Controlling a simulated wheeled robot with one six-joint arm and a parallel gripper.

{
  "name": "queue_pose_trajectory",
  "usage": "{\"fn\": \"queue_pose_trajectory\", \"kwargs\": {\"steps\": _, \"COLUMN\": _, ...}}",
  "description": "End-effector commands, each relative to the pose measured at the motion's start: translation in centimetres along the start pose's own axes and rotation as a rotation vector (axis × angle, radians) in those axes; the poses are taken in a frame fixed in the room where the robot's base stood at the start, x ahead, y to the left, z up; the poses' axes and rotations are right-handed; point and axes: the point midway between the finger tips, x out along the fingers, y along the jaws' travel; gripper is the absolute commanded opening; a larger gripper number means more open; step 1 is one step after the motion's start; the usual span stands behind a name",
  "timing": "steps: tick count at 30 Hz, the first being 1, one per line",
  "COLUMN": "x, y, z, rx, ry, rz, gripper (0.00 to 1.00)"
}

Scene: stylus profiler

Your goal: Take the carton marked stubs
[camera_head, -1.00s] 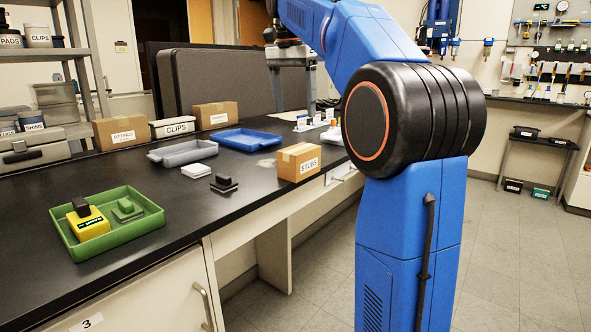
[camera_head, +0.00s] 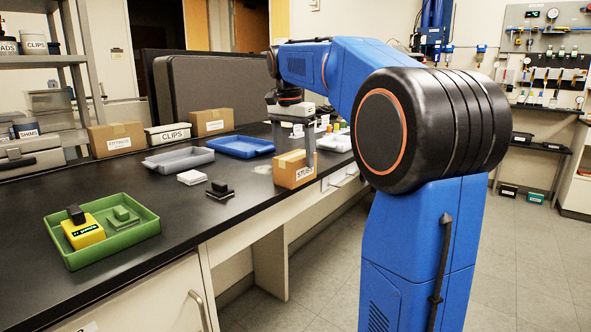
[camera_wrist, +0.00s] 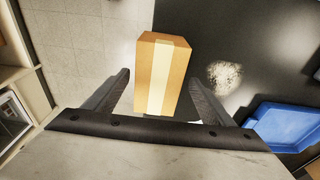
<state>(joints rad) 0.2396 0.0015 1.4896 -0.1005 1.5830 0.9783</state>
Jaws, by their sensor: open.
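The brown carton marked stubs (camera_head: 290,171) sits near the front edge of the black bench top, its label partly hidden by a gripper finger in the head view. In the wrist view the carton (camera_wrist: 163,75) shows from above with a pale tape strip along its top. My gripper (camera_wrist: 162,95) is open, with one finger on each side of the carton. In the head view my gripper (camera_head: 294,143) points down at the carton. Clear gaps show between the carton and both fingers in the wrist view. I cannot tell exactly how far down the fingers reach.
A blue tray (camera_head: 240,153) and a grey tray (camera_head: 160,165) lie left of the carton. Other cartons (camera_head: 117,146) and a white clips box (camera_head: 168,141) stand behind. A green tray (camera_head: 72,265) holds a yellow item. Small bottles and cards stand just beyond the carton.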

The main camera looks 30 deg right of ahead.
Motion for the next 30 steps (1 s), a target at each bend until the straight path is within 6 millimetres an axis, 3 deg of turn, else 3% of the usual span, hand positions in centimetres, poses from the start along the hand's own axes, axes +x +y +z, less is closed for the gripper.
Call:
{"fn": "queue_pose_trajectory", "kwargs": {"steps": 10, "x": 4.2, "y": 0.3, "z": -0.2, "rx": 0.0, "ry": -0.001, "rz": 0.001, "gripper": 0.77}}
{"fn": "queue_pose_trajectory", "kwargs": {"steps": 20, "x": 4.9, "y": 0.3, "z": -0.2, "rx": 0.0, "ry": 0.0, "rz": 0.0, "gripper": 0.77}}
{"fn": "queue_pose_trajectory", "kwargs": {"steps": 26, "x": 4.9, "y": 0.3, "z": -0.2, "rx": 0.0, "ry": 0.0, "rz": 0.0, "gripper": 0.31}}
{"fn": "queue_pose_trajectory", "kwargs": {"steps": 30, "x": 4.9, "y": 0.3, "z": -0.2, "rx": 0.0, "ry": 0.0, "rz": 0.0, "gripper": 0.3}}
